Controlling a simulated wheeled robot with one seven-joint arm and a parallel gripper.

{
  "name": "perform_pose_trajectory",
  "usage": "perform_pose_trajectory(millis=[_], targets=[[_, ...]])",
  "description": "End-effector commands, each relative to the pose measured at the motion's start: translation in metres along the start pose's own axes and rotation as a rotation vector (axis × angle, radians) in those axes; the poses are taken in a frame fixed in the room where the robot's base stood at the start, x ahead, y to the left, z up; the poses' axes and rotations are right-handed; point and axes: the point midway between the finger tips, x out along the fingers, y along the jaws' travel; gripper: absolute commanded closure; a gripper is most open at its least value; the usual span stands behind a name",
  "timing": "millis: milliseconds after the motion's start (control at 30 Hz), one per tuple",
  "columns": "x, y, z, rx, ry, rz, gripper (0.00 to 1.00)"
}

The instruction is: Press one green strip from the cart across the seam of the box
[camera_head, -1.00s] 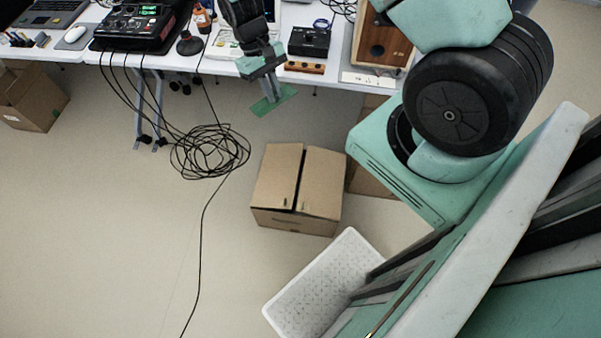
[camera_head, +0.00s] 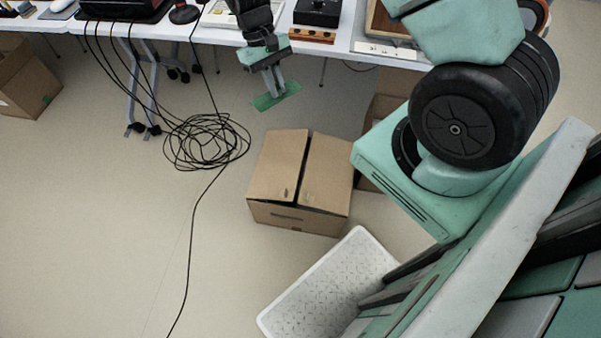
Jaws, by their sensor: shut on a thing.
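The cardboard box (camera_head: 277,165) stands on the floor in the middle of the head view. Its top flaps meet at a dark seam that runs front to back, with a narrow gap. My gripper (camera_head: 273,84) is shut on a green strip (camera_head: 267,103). It holds the strip in the air in front of the table's edge, above and behind the box and apart from it. The white cart (camera_head: 337,280) is right of and nearer than the box, partly hidden by my own body. No strip can be made out in its visible part.
A heap of black cable (camera_head: 207,141) lies on the floor left of the box, with one strand running forward. A white table (camera_head: 226,28) with equipment spans the back. Another cardboard box (camera_head: 26,82) stands at the far left. The floor at front left is mostly clear.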

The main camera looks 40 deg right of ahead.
Motion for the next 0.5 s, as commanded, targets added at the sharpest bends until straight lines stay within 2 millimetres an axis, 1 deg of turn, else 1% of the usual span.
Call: perform_pose_trajectory(millis=[33,100,200,500], targets=[[0.035,0.002,-0.014,0.019,0.001,-0.008,1.0],[0.058,0.004,-0.022,0.053,0.004,-0.022,1.0],[0.089,0.008,-0.032,0.11,0.005,-0.047,1.0],[0.164,0.018,-0.054,0.281,0.01,-0.119,1.0]])
